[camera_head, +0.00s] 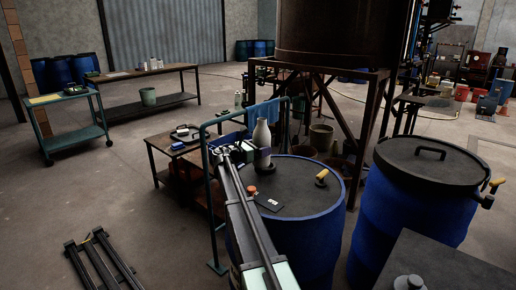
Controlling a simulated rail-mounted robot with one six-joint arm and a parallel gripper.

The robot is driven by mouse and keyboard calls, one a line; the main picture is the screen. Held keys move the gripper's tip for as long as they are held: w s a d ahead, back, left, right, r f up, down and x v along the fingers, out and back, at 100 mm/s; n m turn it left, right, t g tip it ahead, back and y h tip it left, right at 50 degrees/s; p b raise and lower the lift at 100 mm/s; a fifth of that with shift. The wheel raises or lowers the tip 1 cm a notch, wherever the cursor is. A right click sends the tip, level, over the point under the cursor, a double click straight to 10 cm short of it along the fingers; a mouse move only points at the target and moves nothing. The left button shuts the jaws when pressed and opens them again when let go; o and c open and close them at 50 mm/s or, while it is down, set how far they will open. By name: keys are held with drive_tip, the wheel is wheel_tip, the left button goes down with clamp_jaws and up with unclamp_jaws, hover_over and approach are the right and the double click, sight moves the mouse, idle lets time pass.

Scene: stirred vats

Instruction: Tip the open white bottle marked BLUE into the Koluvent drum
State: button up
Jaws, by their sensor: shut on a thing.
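A pale bottle (262,134) with a dark band around its lower part stands upright at the back left of the near blue drum (315,243). My gripper (248,152) reaches it from the left and is shut on it. I cannot tell whether its base touches the drum top. The near drum has a dark top with a blue rim. A second blue drum (405,225) with a dark handled lid (430,165) stands to the right. No marking on the bottle or name on either drum is readable, so I cannot tell which is the Koluvent drum.
A green rail frame (206,185) stands left of the drum. A large vat (335,35) on a stand is behind.

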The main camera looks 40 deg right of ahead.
drive_tip(key=shift+a+r+y+p, duration=0.3)
drive_tip(key=shift+a+y+p, duration=0.15)
drive_tip(key=shift+p, duration=0.35)
drive_tip(key=shift+a+r+y+p, duration=0.1)
drive_tip(key=shift+a+y+p, duration=0.2)
drive_tip(key=shift+p, duration=0.2)
drive_tip(key=shift+a+r+y+p, duration=0.2)
drive_tip(key=shift+a+y+p, duration=0.2)
drive_tip(key=shift+p, duration=0.45)
drive_tip(key=shift+a+r+y+p, duration=0.1)
drive_tip(key=shift+a+y+p, duration=0.3)
drive_tip(key=shift+p, duration=0.25)
drive_tip(key=shift+a+y+p, duration=0.25)
drive_tip(key=shift+a+p, duration=0.05)
drive_tip(key=shift+p, duration=0.2)
drive_tip(key=shift+a+r+y+p, duration=0.15)
drive_tip(key=shift+a+y+p, duration=0.15)
drive_tip(key=shift+p, duration=0.2)
